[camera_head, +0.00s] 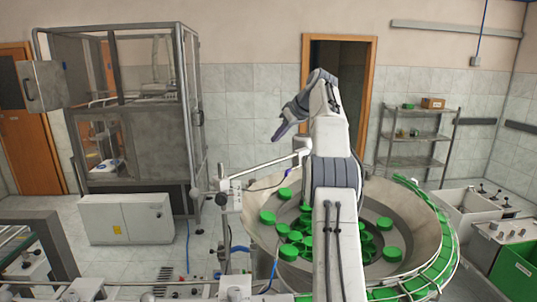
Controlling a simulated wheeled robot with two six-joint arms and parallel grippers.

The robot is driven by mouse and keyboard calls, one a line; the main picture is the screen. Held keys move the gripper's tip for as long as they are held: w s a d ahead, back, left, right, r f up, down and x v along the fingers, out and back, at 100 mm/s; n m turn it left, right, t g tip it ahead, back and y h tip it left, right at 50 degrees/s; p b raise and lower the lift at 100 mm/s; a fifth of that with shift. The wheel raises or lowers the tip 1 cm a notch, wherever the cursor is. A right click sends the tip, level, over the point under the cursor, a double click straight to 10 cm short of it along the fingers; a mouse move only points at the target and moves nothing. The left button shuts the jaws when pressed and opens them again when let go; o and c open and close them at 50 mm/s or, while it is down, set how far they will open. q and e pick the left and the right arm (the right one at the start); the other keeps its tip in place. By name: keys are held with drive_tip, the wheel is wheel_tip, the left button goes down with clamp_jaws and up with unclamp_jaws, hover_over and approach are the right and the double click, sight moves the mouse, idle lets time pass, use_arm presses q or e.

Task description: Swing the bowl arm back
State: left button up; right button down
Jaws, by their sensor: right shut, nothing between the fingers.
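The feeder bowl (408,222) is a wide metallic cone holding several green caps (288,252). A pale bar (266,165), which looks like the bowl arm, runs from an upright post (224,198) at the bowl's left side up to the right over the bowl's back left rim. Its right end passes behind my right arm. My right gripper (279,135) is shut and empty, its tips pointing down and left. In the picture it is above the bar and apart from it; the depth between them is hard to tell. My left gripper is not in view.
A green cap track (447,245) curves around the bowl's right side. A framed machine cabinet (140,140) with an open door stands at the back left, a grey box (127,218) before it. A shelf rack (416,137) stands at the back right. My right arm hides the bowl's middle.

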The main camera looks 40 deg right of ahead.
drive_tip(key=p+x, duration=0.1)
drive_tip(key=x, duration=0.8)
drive_tip(key=s, duration=0.3)
drive_tip(key=shift+s+f, duration=0.35)
drive_tip(key=shift+s, duration=0.05)
